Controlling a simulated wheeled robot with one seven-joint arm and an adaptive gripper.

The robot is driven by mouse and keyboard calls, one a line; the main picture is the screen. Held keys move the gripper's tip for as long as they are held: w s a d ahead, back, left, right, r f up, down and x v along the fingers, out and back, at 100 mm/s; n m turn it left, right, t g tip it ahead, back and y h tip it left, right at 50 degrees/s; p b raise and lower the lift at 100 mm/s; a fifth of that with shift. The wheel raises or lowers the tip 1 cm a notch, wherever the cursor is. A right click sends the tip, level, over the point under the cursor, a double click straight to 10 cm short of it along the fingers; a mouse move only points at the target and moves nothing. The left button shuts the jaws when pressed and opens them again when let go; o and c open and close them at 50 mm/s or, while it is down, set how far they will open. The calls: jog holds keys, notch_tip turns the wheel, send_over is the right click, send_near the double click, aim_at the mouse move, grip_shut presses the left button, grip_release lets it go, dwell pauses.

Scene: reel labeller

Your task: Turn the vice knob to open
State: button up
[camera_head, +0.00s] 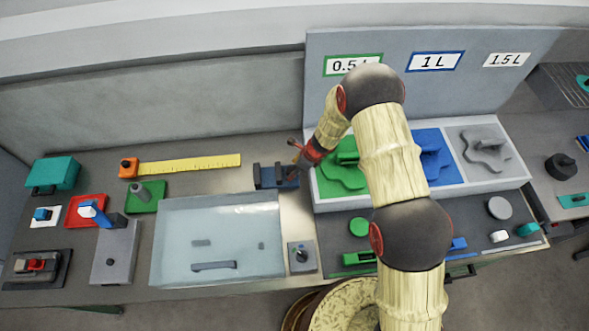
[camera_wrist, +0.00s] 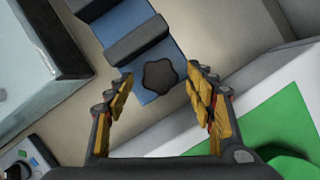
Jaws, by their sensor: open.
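The vice is a small blue block with dark jaws (camera_head: 265,178) on the bench, left of the green tray section. In the wrist view, its blue body (camera_wrist: 122,20) runs from the top toward the centre. A dark, lobed knob (camera_wrist: 161,75) is at its near end. My gripper (camera_wrist: 165,85) is open, with one yellow-padded finger on each side of the knob. I see gaps between the knob and both fingers. In the head view my gripper (camera_head: 299,158) is beside the vice's right end, and the knob cannot be made out there.
A clear-lidded box (camera_head: 217,238) stands left of and in front of the vice. A white-framed tray (camera_head: 420,192) with green, blue and grey pieces is close on the right. A small dial box (camera_head: 302,257) sits in front. A yellow ruler (camera_head: 190,163) lies behind left.

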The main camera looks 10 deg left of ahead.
jog(key=shift+a+f, duration=0.1)
jog(key=shift+c, duration=0.8)
jog(key=c, duration=1)
jog(key=shift+n, duration=0.4)
